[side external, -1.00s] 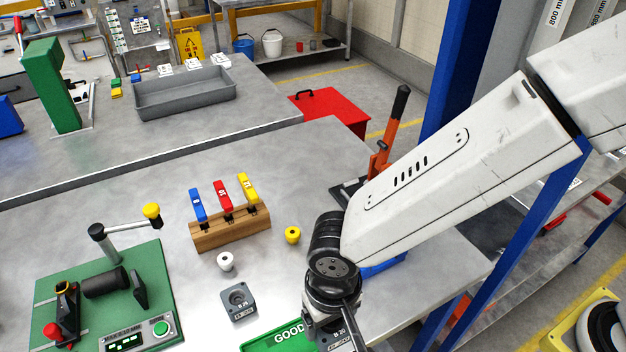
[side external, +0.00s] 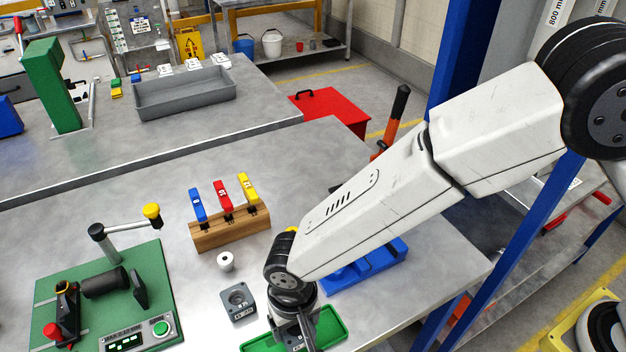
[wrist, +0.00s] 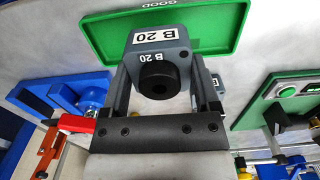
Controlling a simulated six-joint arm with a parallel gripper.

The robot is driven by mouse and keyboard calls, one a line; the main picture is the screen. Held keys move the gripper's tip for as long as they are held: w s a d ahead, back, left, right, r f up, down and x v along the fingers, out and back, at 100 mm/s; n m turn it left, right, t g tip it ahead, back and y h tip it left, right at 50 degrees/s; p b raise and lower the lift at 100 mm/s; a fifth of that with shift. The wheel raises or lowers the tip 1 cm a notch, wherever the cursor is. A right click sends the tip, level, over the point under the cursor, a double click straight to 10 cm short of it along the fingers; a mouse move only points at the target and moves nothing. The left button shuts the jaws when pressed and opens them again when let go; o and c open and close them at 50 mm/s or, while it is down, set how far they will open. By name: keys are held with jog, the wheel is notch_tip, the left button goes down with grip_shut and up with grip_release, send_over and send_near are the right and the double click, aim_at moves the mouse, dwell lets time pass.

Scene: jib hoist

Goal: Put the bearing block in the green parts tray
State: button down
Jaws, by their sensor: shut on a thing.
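The bearing block, a grey block marked B 20 with a black round part on its face, shows in the wrist view (wrist: 176,40). My gripper (wrist: 160,85) is shut on it, one finger on each side. The green parts tray, marked GOOD, lies behind the block in the wrist view (wrist: 228,45).
A second grey block (side external: 238,302) stands on the table just left of the tray. A white knob (side external: 226,261), a wooden rack (side external: 230,230) and a green fixture board (side external: 150,270) are to the left.

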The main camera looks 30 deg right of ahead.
jog(key=shift+w+a+f, duration=0.2)
jog(key=shift+f, duration=1.6)
jog(key=shift+f, duration=0.1)
grip_release()
jog(key=shift+r, duration=6.1)
